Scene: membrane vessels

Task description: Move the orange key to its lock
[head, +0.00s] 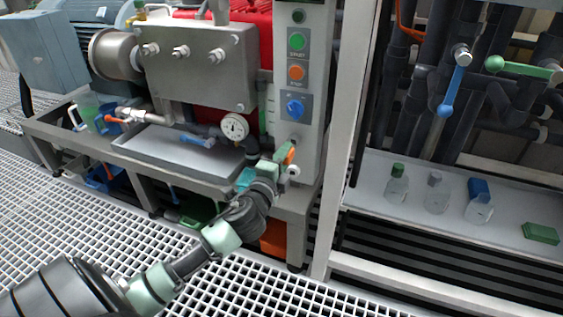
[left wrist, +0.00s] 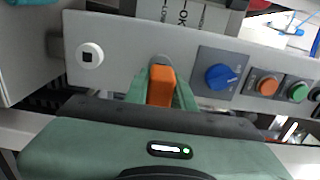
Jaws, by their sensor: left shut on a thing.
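The orange key (head: 290,155) is between the fingers of my left gripper (head: 281,156), close to the lower face of the grey control panel (head: 312,130). In the left wrist view, the key's orange block (left wrist: 161,86) sits between the two green fingers of my left gripper (left wrist: 161,97), which is shut on it. A grey rounded part shows just behind the key; I cannot tell whether the key touches the panel. A white round lock (left wrist: 89,56) with a dark square hole is left of the key; it also shows in the head view (head: 293,171). My right gripper is out of view.
On the panel are a green button (head: 297,41), an orange button (head: 296,72) and a blue knob (head: 295,107). A pressure gauge (head: 235,127) stands left of my gripper. Bottles (head: 397,186) stand on the shelf at right, beyond a white post (head: 347,130).

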